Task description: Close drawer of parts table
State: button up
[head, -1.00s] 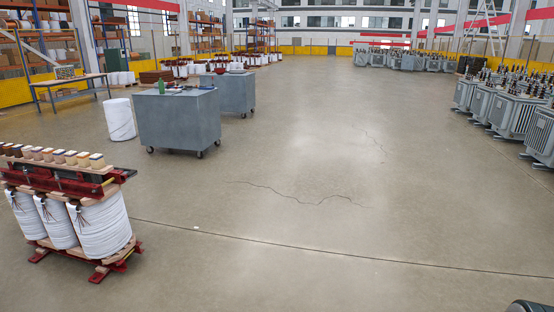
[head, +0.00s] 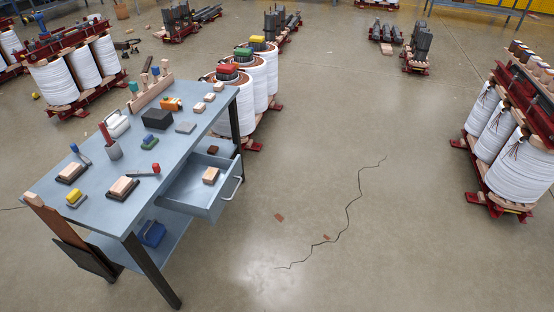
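The parts table (head: 100,205) is a blue-grey metal table with dark legs, at the left of the head view. Its drawer (head: 205,209) is pulled out at the right side, toward the open floor. A silver bar handle (head: 234,188) is on the drawer front. A wooden block (head: 210,175) and a small dark-red piece (head: 213,150) lie in the drawer. My gripper is not in view.
Free concrete floor with a long crack (head: 347,212) lies right of the drawer. White-wound coils (head: 238,100) stand close behind the table. Another coil assembly (head: 510,150) stands at the right. Two small brown scraps lie on the floor near the crack.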

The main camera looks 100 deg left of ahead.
aim_at(186, 193)
jog(key=u, duration=3.8)
jog(key=i, duration=1.65)
jog(key=u, duration=1.15)
jog(key=i, duration=0.3)
jog(key=z, duration=1.55)
